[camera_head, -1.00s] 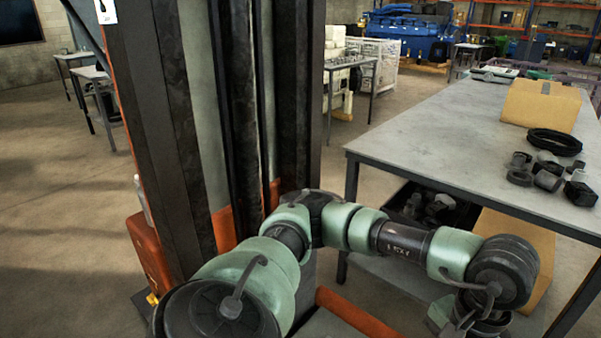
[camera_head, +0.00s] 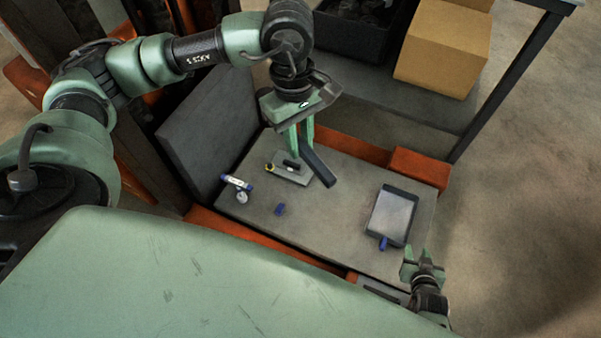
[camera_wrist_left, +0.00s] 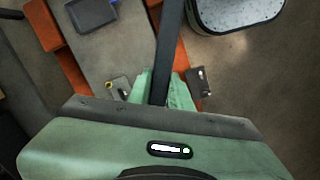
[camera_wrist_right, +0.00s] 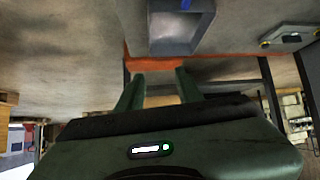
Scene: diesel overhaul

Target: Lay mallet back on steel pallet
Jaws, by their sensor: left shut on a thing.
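The mallet (camera_head: 319,166) shows as a dark bar below my left gripper (camera_head: 302,140), which is shut on it. In the left wrist view the dark bar (camera_wrist_left: 171,40) runs up from between the fingers; I cannot tell its head from its handle. The steel pallet (camera_head: 335,225) is the grey surface with orange edges below, and the mallet appears to be above it, though the gap is unclear. My right gripper (camera_head: 423,262) is beside the pallet's near right corner. In the right wrist view its fingers (camera_wrist_right: 158,88) are apart and nothing shows between them.
The pallet's middle is bare. A cardboard box (camera_head: 443,45) and a black bin (camera_head: 365,35) are behind.

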